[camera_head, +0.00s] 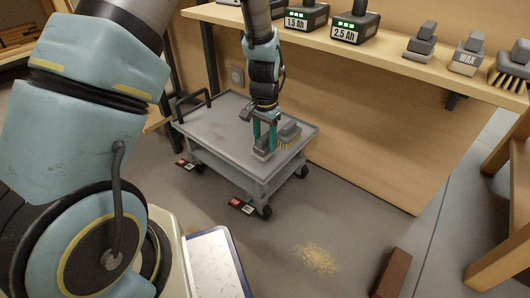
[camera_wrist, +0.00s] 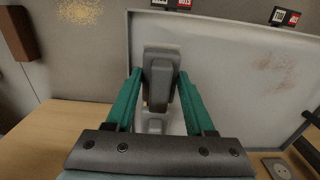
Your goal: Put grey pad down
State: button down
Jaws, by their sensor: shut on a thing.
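My gripper (camera_head: 265,141) points down over the right part of the grey cart (camera_head: 217,117). Its teal fingers are shut on the grey pad (camera_head: 262,153), which is at or just above the cart's top; I cannot tell whether it touches. In the wrist view the pad (camera_wrist: 160,60) shows between the fingertips of my gripper (camera_wrist: 160,74), with the pale cart top (camera_wrist: 225,60) behind it.
A grey brush with yellow bristles (camera_head: 290,133) is on the cart, close to the right of the pad. The cart's left part is clear. Yellowish crumbs (camera_head: 317,258) lie on the floor.

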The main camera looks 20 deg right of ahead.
aim_at(264, 148)
jog(key=shift+f+b, duration=0.55)
jog(key=shift+f, duration=1)
jog(key=shift+f, duration=0.15)
jog(key=shift+c, duration=1.3)
grip_release()
